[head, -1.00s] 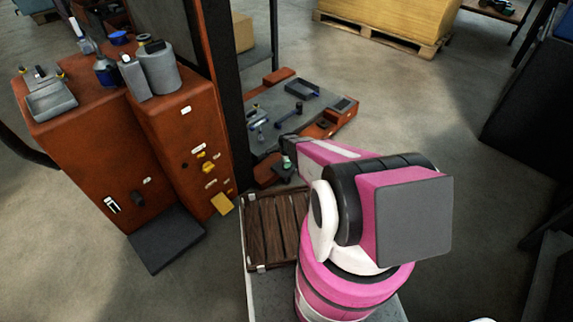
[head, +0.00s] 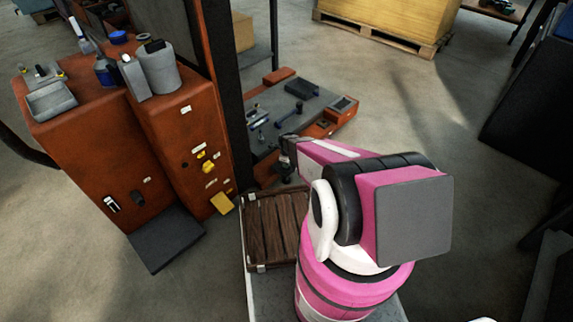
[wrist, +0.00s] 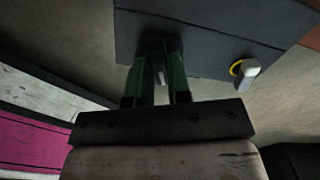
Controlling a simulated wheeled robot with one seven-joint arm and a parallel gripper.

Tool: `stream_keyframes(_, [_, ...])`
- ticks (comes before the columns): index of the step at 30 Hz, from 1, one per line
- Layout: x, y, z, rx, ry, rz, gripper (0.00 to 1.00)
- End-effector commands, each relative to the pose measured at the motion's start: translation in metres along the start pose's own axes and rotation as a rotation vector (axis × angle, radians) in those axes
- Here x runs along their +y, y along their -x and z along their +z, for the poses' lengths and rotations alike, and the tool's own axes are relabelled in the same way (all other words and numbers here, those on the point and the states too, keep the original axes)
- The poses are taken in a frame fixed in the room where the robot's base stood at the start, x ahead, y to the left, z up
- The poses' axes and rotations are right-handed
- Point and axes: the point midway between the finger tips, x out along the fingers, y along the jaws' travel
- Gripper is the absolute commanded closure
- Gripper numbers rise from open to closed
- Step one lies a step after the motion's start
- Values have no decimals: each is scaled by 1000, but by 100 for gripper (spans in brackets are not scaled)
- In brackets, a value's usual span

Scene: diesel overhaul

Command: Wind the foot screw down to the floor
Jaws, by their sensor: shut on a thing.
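In the wrist view, my gripper (wrist: 160,80) has two green fingers, close together and shut on a small part at the edge of a dark grey slab (wrist: 205,35). I take the part to be the foot screw (wrist: 160,70); only a small greyish piece shows between the fingers, and the rest is hidden. Whether its lower end touches the floor cannot be seen. In the head view, my gripper (head: 288,172) is low beside the near corner of the red-orange bench unit (head: 266,170), and the screw is hidden there.
A pale knob with a yellow ring (wrist: 246,70) sits right of my fingers. Left in the head view stand red-orange cabinets (head: 100,150) with bottles on top. A dark upright post (head: 232,100) rises near my gripper. A wooden slatted crate (head: 272,230) lies in front.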

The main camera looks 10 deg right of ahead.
Motion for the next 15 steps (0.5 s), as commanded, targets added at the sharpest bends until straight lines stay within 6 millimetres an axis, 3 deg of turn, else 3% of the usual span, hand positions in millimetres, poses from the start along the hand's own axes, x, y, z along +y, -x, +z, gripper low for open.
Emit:
stream_keyframes(6, [0, -1, 0, 0, -208, -1, 100])
stream_keyframes(15, [0, -1, 0, 0, -252, -1, 100])
